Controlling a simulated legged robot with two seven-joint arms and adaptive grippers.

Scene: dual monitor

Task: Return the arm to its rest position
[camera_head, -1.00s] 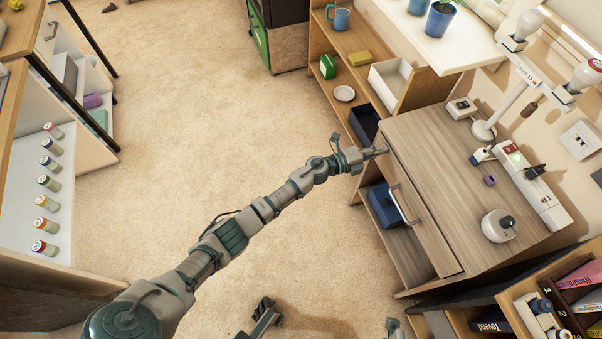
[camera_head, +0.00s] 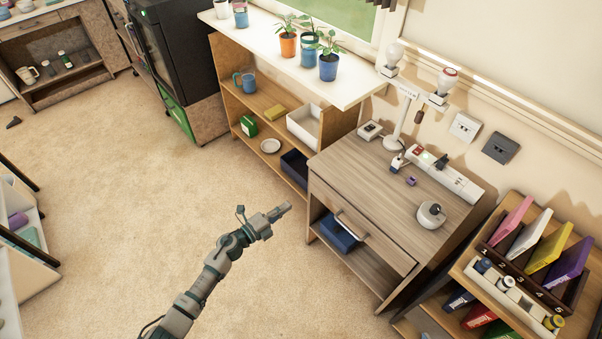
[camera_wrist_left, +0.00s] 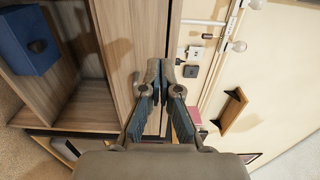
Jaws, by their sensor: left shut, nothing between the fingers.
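My left arm comes in from the bottom left of the head view. Its gripper (camera_head: 279,213) is shut and empty, over the carpet just left of the wooden cabinet (camera_head: 372,200). In the left wrist view the two fingers of the left gripper (camera_wrist_left: 167,75) are together in front of the wooden cabinet (camera_wrist_left: 120,35). The cabinet's drawer (camera_head: 352,222) looks closed. My right gripper does not show in either current view.
A blue box (camera_head: 338,234) sits in the cabinet's open space below the drawer. A lamp stand, a power strip (camera_head: 450,175) and a white round device (camera_head: 430,214) stand on top. A book rack (camera_head: 530,262) is at the right.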

